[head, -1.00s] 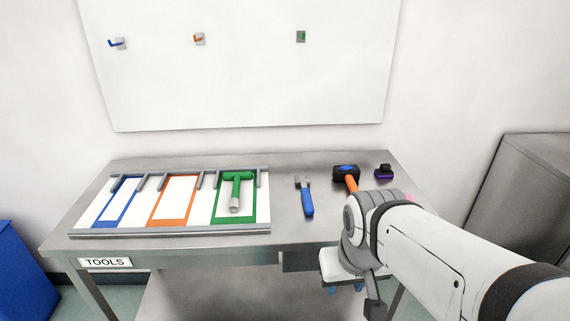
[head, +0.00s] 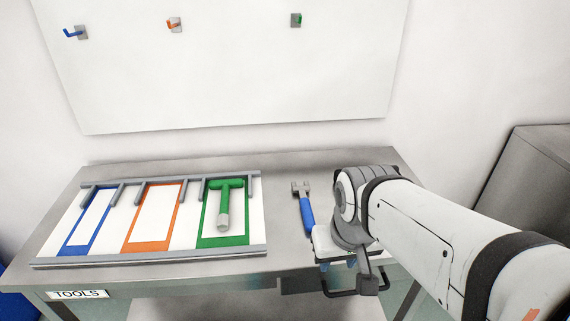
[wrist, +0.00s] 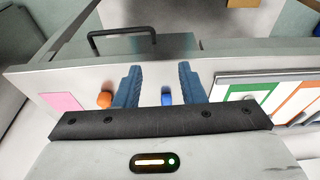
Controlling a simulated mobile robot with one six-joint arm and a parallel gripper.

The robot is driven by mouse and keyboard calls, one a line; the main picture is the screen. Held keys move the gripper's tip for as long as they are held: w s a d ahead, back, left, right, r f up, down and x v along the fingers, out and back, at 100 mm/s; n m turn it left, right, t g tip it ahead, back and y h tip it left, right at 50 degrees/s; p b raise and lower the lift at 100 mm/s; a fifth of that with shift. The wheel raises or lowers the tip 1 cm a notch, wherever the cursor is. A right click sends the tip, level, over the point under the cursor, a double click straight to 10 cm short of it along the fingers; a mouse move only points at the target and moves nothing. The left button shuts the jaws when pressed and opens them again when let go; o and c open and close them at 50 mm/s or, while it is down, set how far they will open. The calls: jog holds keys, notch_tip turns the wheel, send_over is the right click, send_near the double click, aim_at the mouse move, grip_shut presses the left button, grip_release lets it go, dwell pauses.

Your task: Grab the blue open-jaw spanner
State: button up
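The blue spanner (head: 306,210) lies on the steel bench, right of the tool tray. Its grey open jaw points to the back and its blue handle to the front edge. In the wrist view its blue handle end (wrist: 167,97) shows between my two fingers, partly hidden by the gripper body. My gripper (wrist: 160,72) is open and empty, with its blue fingers well apart. In the head view my arm mostly hides the gripper, near the bench's front edge, just right of the handle.
The tool tray (head: 50,262) has blue, orange and green outlined slots; a green hammer-shaped tool (head: 225,200) lies in the green one. An orange handle (wrist: 104,99) and a pink patch (wrist: 63,101) show in the wrist view. A drawer handle (wrist: 120,33) sticks out from the bench front.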

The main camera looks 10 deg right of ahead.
jog(key=shift+o, duration=0.6)
jog(key=shift+d, duration=0.2)
jog(key=shift+o, duration=0.8)
jog(key=shift+w+r, duration=0.1)
jog(key=shift+w, duration=0.25)
jog(key=shift+o, duration=0.4)
jog(key=w+p, duration=0.1)
jog(key=w, duration=1.1)
jog(key=shift+w+a+t, duration=0.25)
jog(key=shift+a+t, duration=0.1)
jog(key=shift+t, duration=0.05)
jog(key=t+p, duration=0.1)
send_near(306, 203)
jog(key=shift+w+d+f, duration=0.2)
jog(key=shift+w+f, duration=0.05)
jog(key=shift+f, duration=0.35)
jog(key=x, duration=0.3)
jog(key=shift+w+p, duration=0.15)
jog(key=shift+p, duration=0.15)
jog(key=shift+a+p+x, duration=0.15)
jog(key=shift+p+x, duration=0.05)
jog(key=shift+x, duration=1)
jog(key=shift+a+p+x, duration=0.1)
jog(key=shift+p+x, duration=0.1)
jog(key=shift+x, duration=1.05)
